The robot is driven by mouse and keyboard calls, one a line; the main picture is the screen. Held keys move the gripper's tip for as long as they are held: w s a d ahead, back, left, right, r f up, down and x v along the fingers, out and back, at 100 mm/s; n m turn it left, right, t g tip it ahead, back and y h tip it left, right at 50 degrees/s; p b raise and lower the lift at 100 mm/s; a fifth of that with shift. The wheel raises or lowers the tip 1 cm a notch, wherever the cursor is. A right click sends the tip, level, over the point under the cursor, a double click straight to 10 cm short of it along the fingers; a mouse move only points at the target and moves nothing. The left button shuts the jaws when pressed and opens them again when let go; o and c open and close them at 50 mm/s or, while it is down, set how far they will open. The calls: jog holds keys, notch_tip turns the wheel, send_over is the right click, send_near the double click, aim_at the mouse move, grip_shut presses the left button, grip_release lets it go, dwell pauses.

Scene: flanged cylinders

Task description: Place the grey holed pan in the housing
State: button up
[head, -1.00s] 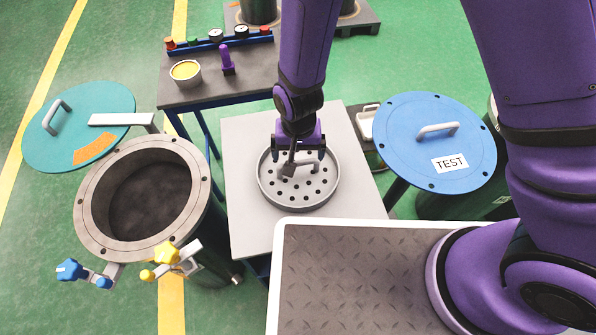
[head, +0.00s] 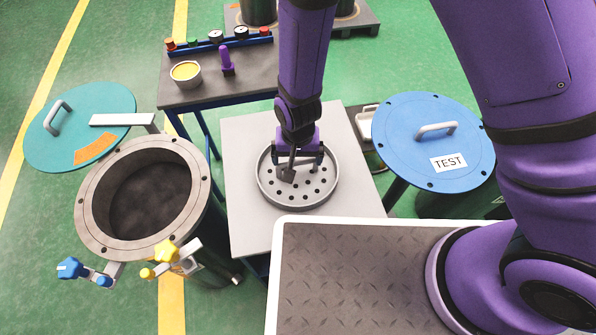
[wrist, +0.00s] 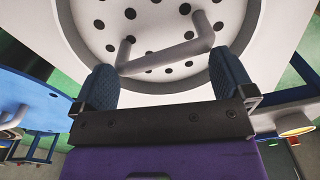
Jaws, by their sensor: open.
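The grey holed pan (head: 318,194) is a round, shallow, rimmed dish with many holes and a bar handle. It sits flat on the light table in the middle of the head view. Its handle (wrist: 165,52) shows in the wrist view, running between the two fingers. My gripper (head: 299,170) is open over the pan, with its blue padded fingers (wrist: 160,88) apart at either end of the handle; I cannot tell whether they touch it. The housing (head: 96,212) is the open grey flanged cylinder at left, with a dark, empty-looking inside.
A teal lid (head: 55,145) with a handle is swung aside left of the housing. Blue and yellow knobs (head: 165,252) stick out at its front. A blue lid marked TEST (head: 410,160) covers a cylinder at right. A bench (head: 240,75) with a bowl (head: 186,74) stands behind.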

jog(key=shift+s+d+f, duration=0.1)
jog(key=shift+s+f, duration=0.2)
jog(key=shift+f, duration=0.2)
jog(key=c, duration=0.8)
jog(key=shift+w+r, duration=0.15)
jog(key=shift+r, duration=0.3)
jog(key=shift+c, duration=0.2)
jog(key=shift+a+r, duration=0.2)
grip_shut()
jog(key=shift+w+d+r, duration=0.1)
jog(key=shift+w+r, duration=0.05)
jog(key=shift+r, duration=1.15)
